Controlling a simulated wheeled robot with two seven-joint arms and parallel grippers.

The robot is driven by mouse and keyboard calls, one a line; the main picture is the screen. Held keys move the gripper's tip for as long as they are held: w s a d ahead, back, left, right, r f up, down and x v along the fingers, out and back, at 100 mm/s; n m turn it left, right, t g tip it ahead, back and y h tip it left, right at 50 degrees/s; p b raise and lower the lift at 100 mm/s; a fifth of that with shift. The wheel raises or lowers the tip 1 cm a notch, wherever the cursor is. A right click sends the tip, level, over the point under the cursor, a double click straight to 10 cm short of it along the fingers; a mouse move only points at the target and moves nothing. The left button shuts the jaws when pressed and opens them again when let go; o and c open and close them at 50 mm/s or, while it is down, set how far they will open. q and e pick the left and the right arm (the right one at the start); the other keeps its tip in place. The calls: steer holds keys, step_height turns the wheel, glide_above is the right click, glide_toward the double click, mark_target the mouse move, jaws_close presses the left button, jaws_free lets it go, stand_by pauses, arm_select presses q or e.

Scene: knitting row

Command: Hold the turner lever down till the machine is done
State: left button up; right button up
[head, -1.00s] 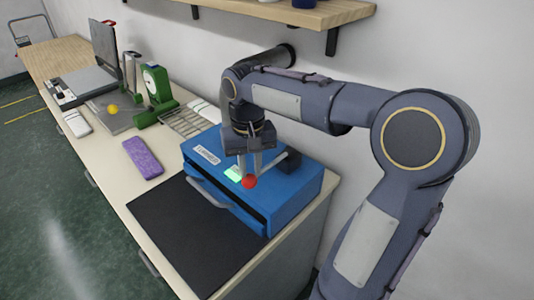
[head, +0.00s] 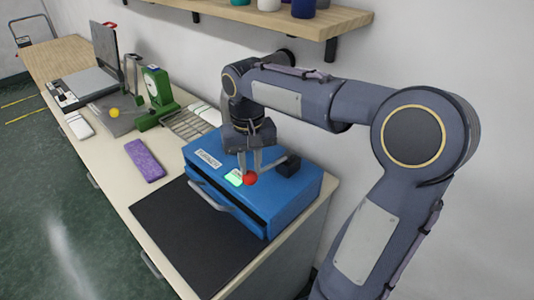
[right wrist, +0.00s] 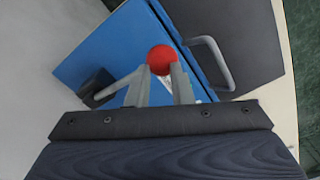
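The turner is a blue box (head: 281,207) with a label on top, a lit green panel (head: 234,177) and a grey front handle. It also shows in the right wrist view (right wrist: 105,50). Its lever is a grey rod (right wrist: 118,86) running from a black block (head: 288,166) to a red ball knob (head: 250,179). My right gripper (head: 251,173) points down at the knob, low over the box top. In the right wrist view its fingertips (right wrist: 160,68) stand apart and overlap the knob's edges (right wrist: 162,57). Whether they grip it or only press on it is unclear. My left gripper is out of view.
A black mat (head: 190,240) lies in front of the box. A purple block (head: 145,160), a wire rack (head: 188,125) and a green device (head: 156,95) stand to the left. A wall shelf (head: 290,22) hangs above my right arm.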

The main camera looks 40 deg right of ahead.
step_height(320, 180, up, 10)
steer(key=p, duration=0.9)
steer(key=shift+r, duration=0.25)
steer(key=s+a+f+n+t+y+b, duration=0.1)
steer(key=s+a+f+t+y, duration=0.1)
steer(key=s+a+f, duration=0.2)
steer(key=s+a+f+n+t+y+b, duration=0.1)
steer(key=s+a+f+n+t, duration=0.1)
steer(key=s+a, duration=0.5)
steer(key=s+f+t, duration=0.1)
steer(key=s+f, duration=0.1)
steer(key=s, duration=0.2)
steer(key=shift+s+a+t+y, duration=0.25)
steer(key=shift+a+t+y, duration=0.05)
steer(key=shift+a+y, duration=0.1)
